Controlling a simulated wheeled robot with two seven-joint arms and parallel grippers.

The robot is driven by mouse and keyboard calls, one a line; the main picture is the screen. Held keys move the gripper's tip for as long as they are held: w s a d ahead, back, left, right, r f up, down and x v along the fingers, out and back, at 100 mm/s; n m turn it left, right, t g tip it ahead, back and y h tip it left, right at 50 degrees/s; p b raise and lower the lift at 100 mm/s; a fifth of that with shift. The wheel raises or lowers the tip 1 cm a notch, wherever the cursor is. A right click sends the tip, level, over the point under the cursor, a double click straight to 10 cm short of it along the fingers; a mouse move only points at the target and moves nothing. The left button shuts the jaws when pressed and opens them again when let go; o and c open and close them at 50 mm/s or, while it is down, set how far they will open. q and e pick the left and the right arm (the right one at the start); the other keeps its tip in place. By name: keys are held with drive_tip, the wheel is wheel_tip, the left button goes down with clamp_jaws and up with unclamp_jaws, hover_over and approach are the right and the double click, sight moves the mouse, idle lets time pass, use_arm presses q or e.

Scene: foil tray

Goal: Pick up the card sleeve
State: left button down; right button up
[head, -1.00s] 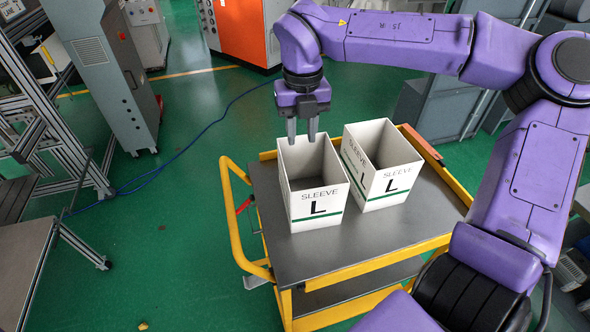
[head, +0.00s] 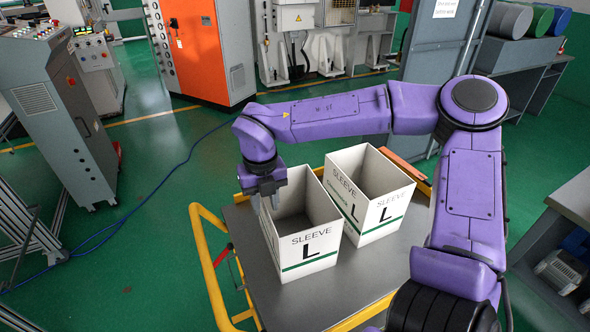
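Two white open-topped card sleeves, each marked "SLEEVE L" with a green stripe, show in the head view. The left card sleeve (head: 309,250) is nearer me and the right card sleeve (head: 384,213) stands close behind it to the right. Both appear upright on the cart top. My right gripper (head: 268,203) points down at the left sleeve's upper left edge. Its fingertips overlap the rim there, and I cannot tell whether they are closed on the wall. My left gripper is not in view.
The grey-topped cart (head: 330,300) has a yellow rail (head: 208,265) on its left. An orange-red flat piece (head: 404,170) lies at its far right edge. Grey cabinets (head: 62,115) stand at left, and an orange cabinet (head: 200,45) behind.

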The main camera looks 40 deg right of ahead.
wheel_tip(320, 180, down, 3)
drive_tip(key=shift+w+f, duration=0.15)
clamp_jaws()
